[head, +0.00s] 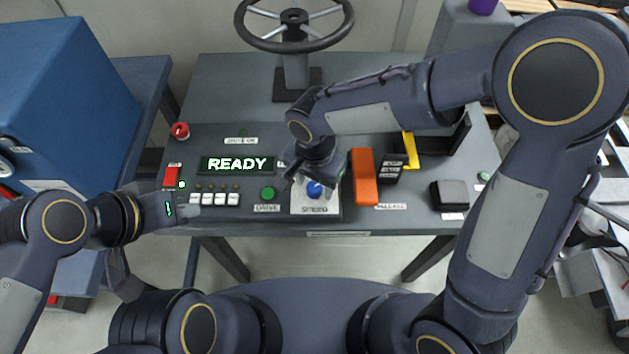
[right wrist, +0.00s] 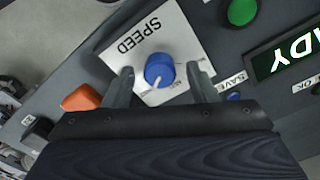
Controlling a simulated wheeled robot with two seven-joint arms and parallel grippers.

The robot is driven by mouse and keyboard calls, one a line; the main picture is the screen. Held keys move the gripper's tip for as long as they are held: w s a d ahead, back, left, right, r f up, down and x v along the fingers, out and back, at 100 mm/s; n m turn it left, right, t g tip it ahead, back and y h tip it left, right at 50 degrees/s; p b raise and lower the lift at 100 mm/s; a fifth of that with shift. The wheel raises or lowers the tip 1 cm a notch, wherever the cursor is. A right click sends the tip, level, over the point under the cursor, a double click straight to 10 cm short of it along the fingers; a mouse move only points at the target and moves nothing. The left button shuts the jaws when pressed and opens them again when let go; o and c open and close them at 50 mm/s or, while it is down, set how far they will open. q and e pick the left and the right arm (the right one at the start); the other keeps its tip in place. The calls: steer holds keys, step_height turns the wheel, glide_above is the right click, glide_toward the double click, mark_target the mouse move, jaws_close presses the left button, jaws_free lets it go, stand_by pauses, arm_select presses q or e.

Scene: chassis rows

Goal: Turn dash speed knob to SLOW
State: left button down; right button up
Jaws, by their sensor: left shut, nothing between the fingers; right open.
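The blue speed knob (head: 315,189) sits on a white plate (head: 302,208) marked SPEED, at the front of the dash. In the right wrist view the knob (right wrist: 159,68) has a white pointer, aimed toward the bottom of that picture and slightly left. My right gripper (head: 314,179) is open, with one finger on each side of the knob. I cannot tell whether the fingers touch it. The plate's speed markings are largely hidden by the gripper. My left gripper (head: 195,212) is shut and empty near the white buttons at the dash's left front.
A green DRIVE button (head: 268,193) is left of the knob. An orange lever (head: 364,178) stands close on its right. The display (head: 237,164) reads READY. A red knob (head: 180,130) is at far left, a yellow lever (head: 411,149) further right, a steering wheel (head: 294,42) behind.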

steer(key=shift+f, duration=0.2)
steer(key=shift+c, duration=0.4)
steer(key=c, duration=0.9)
